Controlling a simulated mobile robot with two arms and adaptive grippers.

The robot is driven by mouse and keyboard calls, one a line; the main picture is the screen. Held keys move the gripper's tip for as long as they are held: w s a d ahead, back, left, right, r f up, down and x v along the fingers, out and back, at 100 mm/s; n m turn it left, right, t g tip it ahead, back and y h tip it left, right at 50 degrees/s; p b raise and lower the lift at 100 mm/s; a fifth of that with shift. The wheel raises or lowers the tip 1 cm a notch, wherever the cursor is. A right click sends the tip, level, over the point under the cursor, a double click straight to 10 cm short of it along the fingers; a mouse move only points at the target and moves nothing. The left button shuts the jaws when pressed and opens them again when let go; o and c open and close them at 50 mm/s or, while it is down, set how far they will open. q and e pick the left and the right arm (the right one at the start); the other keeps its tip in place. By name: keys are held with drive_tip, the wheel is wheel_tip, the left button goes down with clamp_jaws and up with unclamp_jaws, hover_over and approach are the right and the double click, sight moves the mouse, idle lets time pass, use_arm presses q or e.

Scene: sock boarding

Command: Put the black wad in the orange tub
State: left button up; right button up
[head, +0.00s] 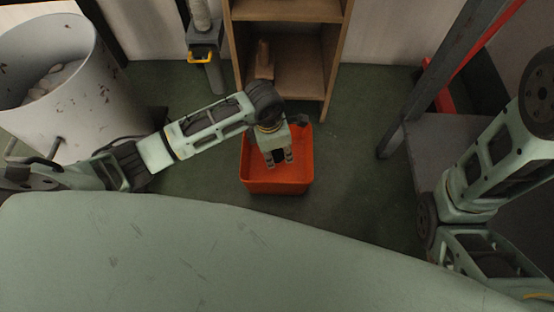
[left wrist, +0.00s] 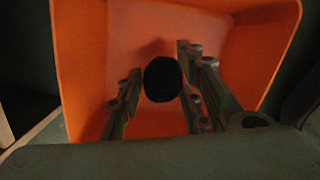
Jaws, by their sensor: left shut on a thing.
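The orange tub (head: 275,187) stands on the green floor in front of a wooden shelf. My left gripper (head: 279,160) points down over the tub's opening, within its outline. It is shut on the black wad (head: 280,154), which shows as a small dark patch between the fingers. In the left wrist view, the round black wad (left wrist: 163,79) sits between the two fingers of my left gripper (left wrist: 161,92), with the orange tub (left wrist: 75,60) behind it. I cannot tell how far the wad is above the tub's bottom. My right gripper is out of view.
The wooden shelf (head: 336,60) stands just behind the tub. A large white bin (head: 95,110) with pale contents is at the left. A grey and red frame (head: 430,80) stands at the right. Green floor is open right of the tub.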

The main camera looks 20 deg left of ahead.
sight(277, 157)
use_arm(q)
wheel_tip(277, 157, down, 4)
drive_tip(key=shift+r+b, duration=0.15)
drive_tip(key=shift+b, duration=1.05)
drive_tip(key=shift+r, duration=0.1)
drive_tip(key=o, duration=0.5)
drive_tip(key=shift+f, duration=0.2)
drive_tip(key=o, duration=0.4)
drive_tip(key=shift+o, duration=0.2)
drive_tip(key=shift+r, duration=0.1)
